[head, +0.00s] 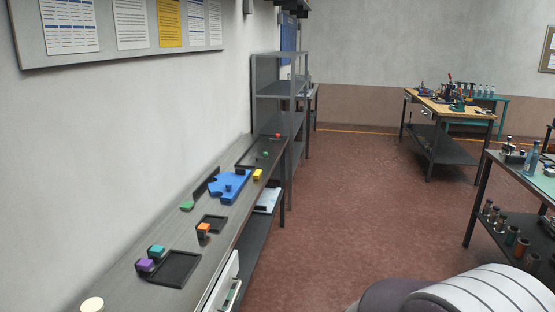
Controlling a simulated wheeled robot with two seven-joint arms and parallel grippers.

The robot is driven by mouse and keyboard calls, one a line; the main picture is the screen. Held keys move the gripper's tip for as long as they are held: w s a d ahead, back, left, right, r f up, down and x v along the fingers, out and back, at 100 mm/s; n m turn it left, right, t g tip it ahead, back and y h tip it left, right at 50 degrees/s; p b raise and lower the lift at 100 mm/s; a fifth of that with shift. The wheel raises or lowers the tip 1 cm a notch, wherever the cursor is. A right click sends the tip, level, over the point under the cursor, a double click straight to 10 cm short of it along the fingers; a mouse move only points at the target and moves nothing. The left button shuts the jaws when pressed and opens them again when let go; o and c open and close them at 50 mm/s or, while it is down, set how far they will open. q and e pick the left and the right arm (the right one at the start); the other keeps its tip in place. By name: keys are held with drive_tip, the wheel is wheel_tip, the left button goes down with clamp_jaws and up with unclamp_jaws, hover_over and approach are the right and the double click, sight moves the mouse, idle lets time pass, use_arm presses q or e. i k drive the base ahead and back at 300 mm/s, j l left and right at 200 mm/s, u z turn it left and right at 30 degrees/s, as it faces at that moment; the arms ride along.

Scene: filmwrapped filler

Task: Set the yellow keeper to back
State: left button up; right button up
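A small yellow block (257,174), which looks like the yellow keeper, sits at the right edge of a blue plate (222,188) on the long grey bench along the left wall. I cannot tell whether it is on the plate or just beside it, nor how it is set. The blue plate has notched edges and a raised blue knob. Neither of my grippers is in view. A grey and white striped rounded part at the bottom right looks like my own arm.
On the bench (120,275) are dark trays (176,268), an orange block (203,228), purple (145,265), teal (156,250) and green (187,206) blocks, and a cream disc (92,304). Shelving (278,88) stands beyond. Tables (450,105) stand right; the red floor (345,200) between is clear.

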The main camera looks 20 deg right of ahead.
sight(258, 173)
drive_tip(key=i+l, duration=0.15)
drive_tip(key=l, duration=0.2)
drive_tip(key=i+l, duration=0.2)
drive_tip(key=l, duration=0.2)
drive_tip(key=i+l, duration=0.15)
drive_tip(key=l, duration=0.2)
drive_tip(key=i+l, duration=0.15)
drive_tip(key=l, duration=0.2)
drive_tip(key=i+l, duration=0.2)
drive_tip(key=l, duration=0.15)
drive_tip(key=i+l, duration=0.15)
drive_tip(key=l, duration=0.25)
drive_tip(key=i+u, duration=0.2)
drive_tip(key=u, duration=0.25)
drive_tip(key=i+u, duration=0.15)
drive_tip(key=u, duration=0.3)
drive_tip(key=i+l+u, duration=0.2)
drive_tip(key=i+l, duration=0.55)
drive_tip(key=i+l+u, duration=0.2)
drive_tip(key=i+l, duration=0.55)
drive_tip(key=l, duration=0.15)
